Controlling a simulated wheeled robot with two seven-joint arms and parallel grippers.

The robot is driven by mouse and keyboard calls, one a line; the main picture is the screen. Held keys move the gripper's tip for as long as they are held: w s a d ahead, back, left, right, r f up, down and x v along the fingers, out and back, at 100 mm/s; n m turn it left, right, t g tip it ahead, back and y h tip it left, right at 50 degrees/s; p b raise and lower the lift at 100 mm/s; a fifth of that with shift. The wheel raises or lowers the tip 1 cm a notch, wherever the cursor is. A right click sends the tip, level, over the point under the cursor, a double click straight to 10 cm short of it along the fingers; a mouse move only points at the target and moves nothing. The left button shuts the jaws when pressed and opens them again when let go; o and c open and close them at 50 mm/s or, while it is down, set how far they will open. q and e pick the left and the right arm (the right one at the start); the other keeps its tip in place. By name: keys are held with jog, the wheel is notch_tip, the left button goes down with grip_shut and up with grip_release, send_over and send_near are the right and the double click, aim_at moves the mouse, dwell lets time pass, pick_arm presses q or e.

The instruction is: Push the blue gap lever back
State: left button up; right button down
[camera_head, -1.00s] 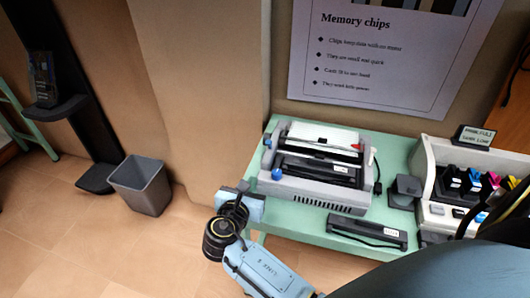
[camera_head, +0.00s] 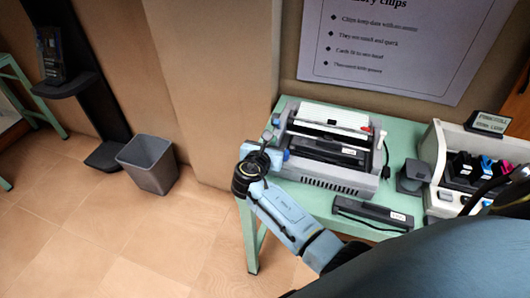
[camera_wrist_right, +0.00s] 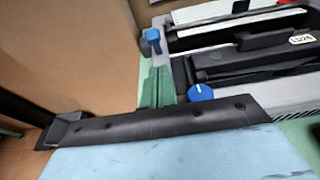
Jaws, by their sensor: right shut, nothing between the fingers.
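In the right wrist view, a blue-topped lever (camera_wrist_right: 152,38) stands at the machine's left end. A round blue knob (camera_wrist_right: 200,92) with a white mark sits nearer on the same machine; it also shows in the head view (camera_head: 286,155). My right gripper (camera_head: 266,138) is shut and empty beside the machine's left end, close to the lever. Whether it touches the lever cannot be told. My left gripper is not in view.
A black slim device (camera_head: 372,213) lies in front of the machine. A small dark box (camera_head: 412,177) and a white unit with coloured cartridges (camera_head: 437,150) stand to the right. A grey bin (camera_head: 148,165) stands on the floor at left. A wall poster (camera_head: 405,45) hangs behind.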

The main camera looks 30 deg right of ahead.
aim_at(278, 124)
jog(key=shift+w+d+r, duration=0.8)
jog(key=shift+d, duration=0.05)
